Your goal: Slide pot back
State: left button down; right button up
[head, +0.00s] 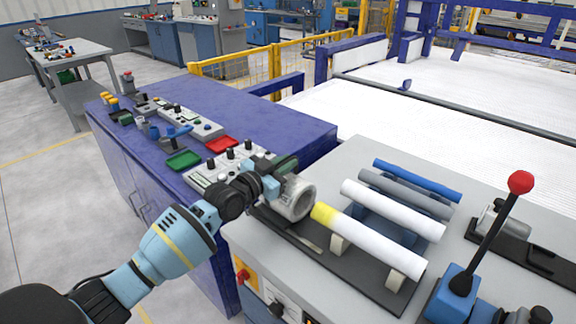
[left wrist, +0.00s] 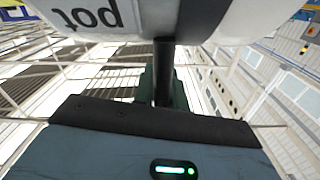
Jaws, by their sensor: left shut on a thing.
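The pot (head: 296,200) is a pale grey hollow cylinder on its side, at the left end of a dark base plate (head: 345,275) on the grey bench. My left gripper (head: 276,178) is at its left side, shut on its dark handle (left wrist: 164,72). In the left wrist view, the pot (left wrist: 150,14) fills the top, with its "pot" label upside down. A white pipe with a yellow end (head: 370,240) lies on supports, its yellow end close by the pot's right side. Whether they touch is not clear. My right gripper is out of view.
White, grey (head: 405,194) and blue (head: 417,180) pipes lie on a rack behind. A red-knobbed lever (head: 492,232) stands at the right. A control panel (head: 225,165) and small trays sit on the blue cabinet (head: 285,118) to the left.

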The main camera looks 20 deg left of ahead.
pick_arm(q)
jog(key=c, duration=1.5)
grip_release()
jog(key=shift+w+a+r, duration=0.1)
jog(key=shift+w+a, duration=0.05)
jog(key=shift+a, duration=0.3)
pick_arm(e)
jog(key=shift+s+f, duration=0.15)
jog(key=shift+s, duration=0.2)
pick_arm(q)
jog(key=shift+d, duration=0.1)
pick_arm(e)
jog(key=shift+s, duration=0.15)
pick_arm(q)
jog(key=shift+v, duration=4)
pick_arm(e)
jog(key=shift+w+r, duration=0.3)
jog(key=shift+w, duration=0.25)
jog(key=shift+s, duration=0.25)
